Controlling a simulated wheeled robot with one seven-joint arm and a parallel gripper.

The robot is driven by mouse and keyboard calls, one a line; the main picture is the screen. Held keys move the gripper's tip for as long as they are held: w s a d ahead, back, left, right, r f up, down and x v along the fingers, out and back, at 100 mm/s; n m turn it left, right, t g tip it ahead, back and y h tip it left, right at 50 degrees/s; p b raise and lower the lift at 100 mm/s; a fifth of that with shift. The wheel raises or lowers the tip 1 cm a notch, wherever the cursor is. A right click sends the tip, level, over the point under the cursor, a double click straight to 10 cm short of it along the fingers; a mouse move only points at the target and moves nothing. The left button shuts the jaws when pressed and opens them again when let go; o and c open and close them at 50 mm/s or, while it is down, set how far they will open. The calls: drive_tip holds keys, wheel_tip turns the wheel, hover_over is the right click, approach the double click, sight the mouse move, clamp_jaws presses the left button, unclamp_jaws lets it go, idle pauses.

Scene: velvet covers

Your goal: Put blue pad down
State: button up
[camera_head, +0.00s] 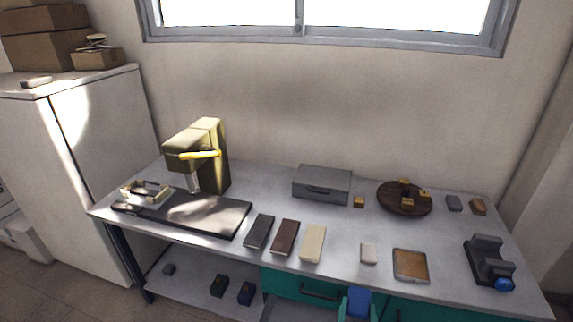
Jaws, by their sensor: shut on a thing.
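The blue pad (358,300) shows at the bottom edge of the view, in front of the table's front edge. My gripper (357,293) is around it, with a narrow finger on either side, and appears shut on it. The lower part of the gripper and pad is cut off by the frame. A dark grey pad (259,232), a brown pad (285,237) and a cream pad (313,243) lie in a row on the grey table (340,260).
A small pale block (368,253) and a tan-topped tray (411,264) lie near the front edge. Bare tabletop shows between the cream pad and pale block.

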drive_tip(key=a+f+n+y, duration=0.1)
drive_tip(key=a+f, duration=0.5)
drive_tip(key=f, duration=0.4)
drive_tip(key=a+f+n+y, duration=0.1)
drive_tip(key=a+f+y, duration=0.1)
drive_tip(key=a+f, duration=0.4)
drive_tip(key=a+f+n+t+y, duration=0.1)
drive_tip(key=a+f, duration=0.5)
drive_tip(key=f, duration=0.8)
drive_tip(key=shift+w+n, duration=0.3)
